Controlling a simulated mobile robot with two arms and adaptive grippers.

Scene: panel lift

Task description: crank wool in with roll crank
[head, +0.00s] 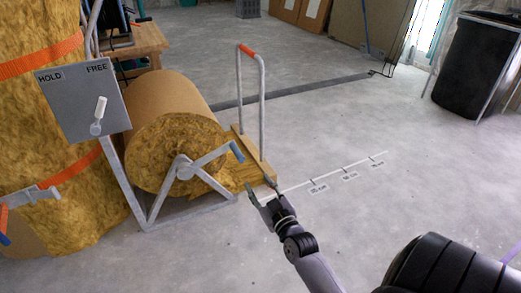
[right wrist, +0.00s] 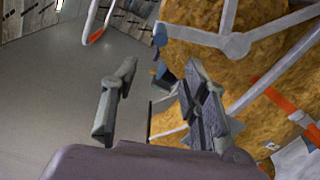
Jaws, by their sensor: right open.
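The yellow wool roll (head: 178,132) with a brown outer face lies on a grey metal frame. A grey crank (head: 185,168) sits on its near end, with a blue handle (head: 237,151) pointing right. My right gripper (head: 261,189) is open and empty, in front of and below the blue handle, apart from it. In the right wrist view my fingers (right wrist: 160,68) are spread. The crank hub (right wrist: 235,45) and roll end (right wrist: 200,60) show beyond them, with the blue handle (right wrist: 160,38) near the line between the fingertips. My left gripper is not in view.
A HOLD/FREE panel (head: 83,103) with a white-tipped lever (head: 99,112) stands left of the roll. A metal hoop with an orange grip (head: 249,52) rises from a wooden board (head: 254,160). A marked scale (head: 340,171) runs along the floor. Open floor lies to the right.

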